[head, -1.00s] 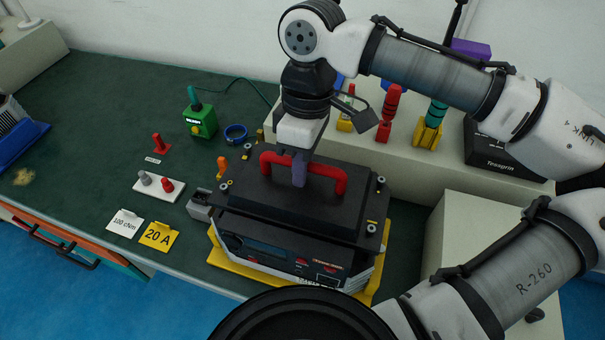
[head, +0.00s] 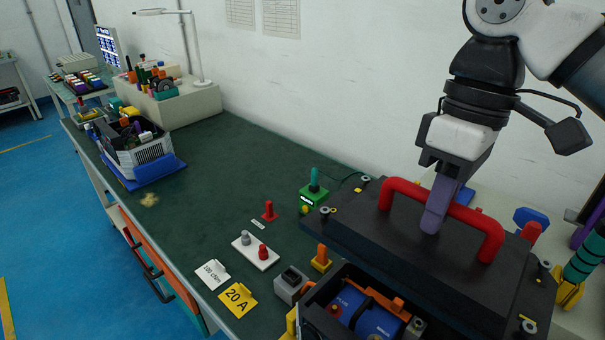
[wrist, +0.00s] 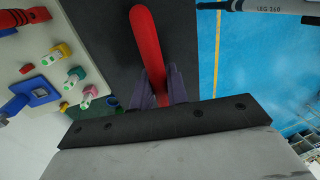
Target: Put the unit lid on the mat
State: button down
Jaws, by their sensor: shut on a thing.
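The unit lid (head: 350,225) is a black plate with a red handle (head: 466,217) and several screws at its corners. In the head view it is lifted and tilted above the open unit (head: 345,305), whose blue and orange insides show below. My gripper (head: 436,215) is shut on the red handle at its middle. In the wrist view the purple fingers (wrist: 163,88) close around the red handle (wrist: 147,45), with the black lid (wrist: 100,30) behind. The green mat (head: 215,165) covers the bench to the left of the lid.
A green box (head: 313,195), a red peg (head: 269,211), a white plate with pegs (head: 255,251) and two label cards (head: 238,299) stand left of the unit. Another open unit on a blue base (head: 150,172) stands at the far left. The middle of the green surface is clear.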

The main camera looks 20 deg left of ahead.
aim_at(176, 205)
jog(key=i+j+u, duration=0.1)
jog(key=j, duration=0.3)
jog(key=i+j, duration=0.1)
jog(key=j, duration=0.35)
jog(key=i+j+u, duration=0.15)
jog(key=j, duration=0.25)
jog(key=i+j+u, duration=0.1)
jog(key=j, duration=0.3)
jog(key=i+j+u, duration=0.1)
jog(key=j, duration=0.3)
jog(key=i+j, duration=0.25)
jog(key=j, duration=0.15)
jog(key=u, duration=0.05)
